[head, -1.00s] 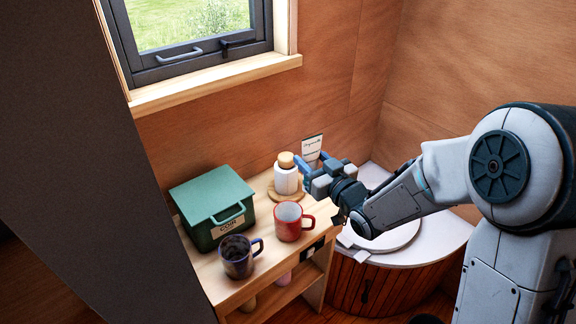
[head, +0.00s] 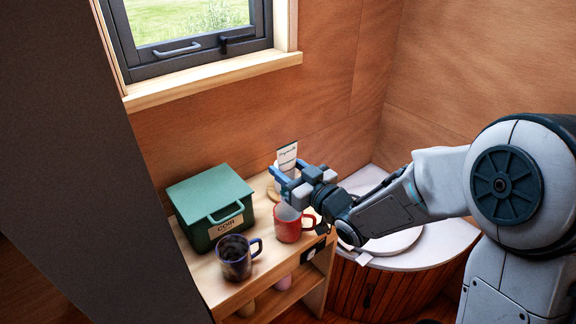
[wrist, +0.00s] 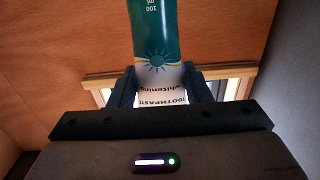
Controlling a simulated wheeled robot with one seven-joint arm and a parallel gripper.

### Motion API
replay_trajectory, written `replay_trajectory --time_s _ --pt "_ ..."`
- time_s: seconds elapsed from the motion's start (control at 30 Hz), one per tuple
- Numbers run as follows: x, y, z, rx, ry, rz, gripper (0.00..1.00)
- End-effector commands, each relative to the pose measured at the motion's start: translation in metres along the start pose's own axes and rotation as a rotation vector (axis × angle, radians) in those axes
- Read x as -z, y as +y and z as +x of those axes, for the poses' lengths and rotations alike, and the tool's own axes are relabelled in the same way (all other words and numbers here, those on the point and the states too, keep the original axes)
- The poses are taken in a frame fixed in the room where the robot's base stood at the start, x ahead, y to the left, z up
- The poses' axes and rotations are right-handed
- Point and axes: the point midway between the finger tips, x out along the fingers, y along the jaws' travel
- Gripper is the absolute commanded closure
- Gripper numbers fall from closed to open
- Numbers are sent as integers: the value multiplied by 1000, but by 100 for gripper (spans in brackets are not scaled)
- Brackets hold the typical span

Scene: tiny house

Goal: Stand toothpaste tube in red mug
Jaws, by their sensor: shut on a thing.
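My gripper (head: 290,172) is shut on the toothpaste tube (head: 287,155). In the head view the tube's white, printed end sticks up above the fingers; its lower part is hidden by the gripper. In the wrist view the tube (wrist: 154,40) is teal with a white band, held between both fingers, its lettering upside down. The red mug (head: 287,232) stands upright on the wooden shelf, handle to the right. My gripper is above and slightly behind the mug in the picture, covering part of its rim. I cannot tell whether the tube touches the mug.
A dark blue mug (head: 235,264) stands in front and left of the red mug. A green box (head: 209,203) labelled COIR is on the left of the shelf (head: 207,283). A white bottle is mostly hidden behind my gripper. A white toilet top (head: 445,240) is at right.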

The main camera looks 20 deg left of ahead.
Motion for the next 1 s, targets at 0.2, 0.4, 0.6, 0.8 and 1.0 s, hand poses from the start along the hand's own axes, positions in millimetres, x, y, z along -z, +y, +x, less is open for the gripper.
replay_trajectory --time_s 0.2,0.4,0.6,0.8,1.0 --pt "-20 0 0 0 0 -1 82" --pt "-37 0 0 0 1 -2 82" --pt "-51 0 0 0 1 -2 82" --pt "-66 0 0 0 1 -2 82" --pt "-81 0 0 0 1 -1 82"
